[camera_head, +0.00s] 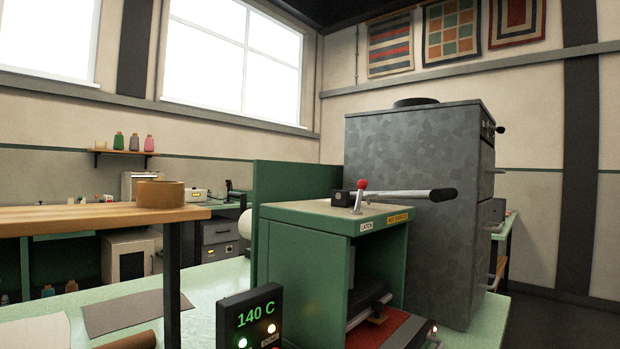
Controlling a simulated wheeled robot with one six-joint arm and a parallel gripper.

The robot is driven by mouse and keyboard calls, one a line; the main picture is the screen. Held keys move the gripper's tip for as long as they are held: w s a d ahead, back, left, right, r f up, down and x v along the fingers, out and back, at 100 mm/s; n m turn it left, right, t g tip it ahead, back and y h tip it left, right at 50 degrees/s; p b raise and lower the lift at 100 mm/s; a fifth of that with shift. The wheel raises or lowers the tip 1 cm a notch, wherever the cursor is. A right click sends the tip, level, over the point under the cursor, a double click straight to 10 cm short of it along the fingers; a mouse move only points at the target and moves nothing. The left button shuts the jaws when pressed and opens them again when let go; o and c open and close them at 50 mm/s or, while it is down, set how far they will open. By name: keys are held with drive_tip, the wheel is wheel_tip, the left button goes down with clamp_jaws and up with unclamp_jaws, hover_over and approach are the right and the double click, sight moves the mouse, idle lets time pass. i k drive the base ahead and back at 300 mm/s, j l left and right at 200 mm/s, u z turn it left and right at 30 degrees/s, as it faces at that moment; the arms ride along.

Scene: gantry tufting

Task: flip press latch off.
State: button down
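A green press (303,252) stands on the pale green bench right of centre, its front open. On its top, a short metal lever with a red knob (362,185) stands nearly upright behind a label reading LATCH (366,226). A long metal handle with a black grip (443,195) lies almost level across the top, pointing right. A yellow label (397,218) sits beside the latch label, too small to read surely. Inside the press are a dark plate and a red lower bed (395,330). My gripper is not visible.
A black display box (250,318) reading 140 C stands in front of the press. A tall grey metal cabinet (410,150) rises close behind it. A wooden table (90,216) with a round tan container (160,194) is at left. The air above the press front is clear.

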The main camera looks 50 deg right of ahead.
sight(362, 184)
drive_tip(key=l+u, duration=0.2)
drive_tip(key=l, duration=0.25)
drive_tip(key=k+l+u, duration=0.1)
drive_tip(key=l+u, duration=0.15)
drive_tip(key=l, duration=0.2)
drive_tip(key=k+l+u, duration=0.2)
drive_tip(key=l, duration=0.25)
drive_tip(key=l+u, duration=0.2)
drive_tip(key=l, duration=0.25)
drive_tip(key=k+l, duration=0.15)
drive_tip(key=l, duration=0.25)
drive_tip(key=k+l, duration=0.1)
drive_tip(key=l, duration=0.25)
drive_tip(key=k+l, duration=0.15)
drive_tip(key=l, duration=0.25)
drive_tip(key=k+l, duration=0.15)
drive_tip(key=l, duration=0.25)
drive_tip(key=k+l+u, duration=0.1)
drive_tip(key=l, duration=0.3)
